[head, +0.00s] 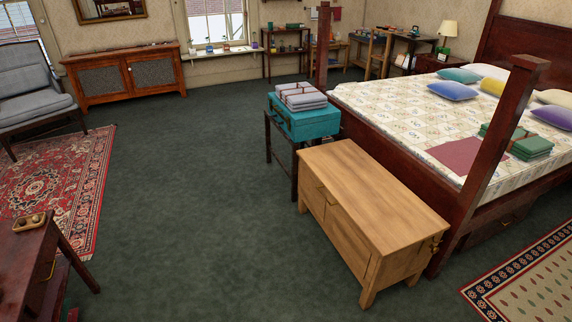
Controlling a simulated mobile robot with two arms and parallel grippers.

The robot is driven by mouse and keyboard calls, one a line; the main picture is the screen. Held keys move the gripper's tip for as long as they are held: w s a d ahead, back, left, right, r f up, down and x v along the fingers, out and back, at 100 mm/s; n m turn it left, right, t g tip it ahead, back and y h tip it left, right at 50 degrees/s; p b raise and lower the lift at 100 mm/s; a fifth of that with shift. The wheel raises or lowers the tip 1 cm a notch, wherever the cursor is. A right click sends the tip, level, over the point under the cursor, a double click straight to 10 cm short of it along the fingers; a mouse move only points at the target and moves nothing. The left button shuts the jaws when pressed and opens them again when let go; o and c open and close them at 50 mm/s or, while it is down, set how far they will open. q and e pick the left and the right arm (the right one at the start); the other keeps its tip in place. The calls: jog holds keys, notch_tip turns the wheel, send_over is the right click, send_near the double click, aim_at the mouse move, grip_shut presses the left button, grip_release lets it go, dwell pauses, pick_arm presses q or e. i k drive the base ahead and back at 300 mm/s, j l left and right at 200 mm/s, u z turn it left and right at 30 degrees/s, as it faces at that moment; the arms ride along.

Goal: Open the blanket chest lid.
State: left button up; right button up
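The blanket chest (370,205) is a light wooden box on short legs, standing at the foot of the bed in the head view. Its flat lid is shut, and the top is bare. A small brass-coloured handle shows on its front, and another brass-coloured fitting is on its right end. Neither of my grippers is in view.
A bed (440,110) with dark posts stands right behind the chest. A dark stand left of it bears a teal case (303,122) with folded cloths (300,97). A dark table (25,258) is at lower left. Open dark green carpet (210,190) lies left of the chest.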

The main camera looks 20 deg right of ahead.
aim_at(391, 217)
jog(key=i+j+z, duration=0.1)
jog(key=i+z, duration=0.25)
jog(key=i, duration=0.2)
jog(key=i+j+z, duration=0.2)
jog(key=i+z, duration=0.15)
jog(key=i, duration=0.15)
jog(key=i+j+z, duration=0.35)
jog(key=i, duration=0.15)
